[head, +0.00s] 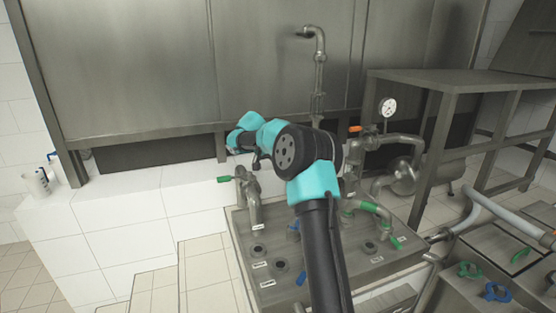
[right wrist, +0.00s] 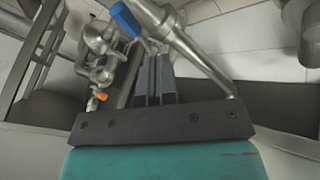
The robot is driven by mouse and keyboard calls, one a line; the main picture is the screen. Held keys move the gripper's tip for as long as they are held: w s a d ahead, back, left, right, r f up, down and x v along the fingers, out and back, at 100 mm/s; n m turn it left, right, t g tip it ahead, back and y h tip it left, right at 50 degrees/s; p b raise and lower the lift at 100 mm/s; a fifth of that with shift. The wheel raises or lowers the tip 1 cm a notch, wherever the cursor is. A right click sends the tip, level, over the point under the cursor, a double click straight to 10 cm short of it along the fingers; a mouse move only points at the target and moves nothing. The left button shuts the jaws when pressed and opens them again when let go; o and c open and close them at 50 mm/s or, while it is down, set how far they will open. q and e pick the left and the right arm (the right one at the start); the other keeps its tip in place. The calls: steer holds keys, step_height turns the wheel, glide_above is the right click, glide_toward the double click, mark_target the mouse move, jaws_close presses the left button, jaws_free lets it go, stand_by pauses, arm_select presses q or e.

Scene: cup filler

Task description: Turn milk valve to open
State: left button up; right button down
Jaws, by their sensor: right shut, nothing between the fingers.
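My right gripper (right wrist: 152,78) shows in the right wrist view with its fingers together and nothing between them. A blue valve handle (right wrist: 125,19) on a metal pipe (right wrist: 185,45) is just beyond the fingertips, up and to the left. I cannot tell whether they touch. In the head view my right arm crosses the middle, and its gripper is mostly hidden behind the wrist. A green handle (head: 224,179) sits on a tap at the left of the metal filling station (head: 325,285). The station's labels are too small to read, so I cannot tell which valve is milk.
An orange handle (head: 355,129) and a pressure gauge (head: 388,106) are on the piping behind. Green handles (head: 370,207) are on the right pipes. A metal table (head: 470,80) stands at the right. A white tiled ledge (head: 120,205) runs along the left.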

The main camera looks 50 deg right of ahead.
steer(key=s+d+f, duration=0.4)
steer(key=d+f, duration=0.2)
steer(key=f, duration=0.1)
steer(key=shift+s, duration=0.3)
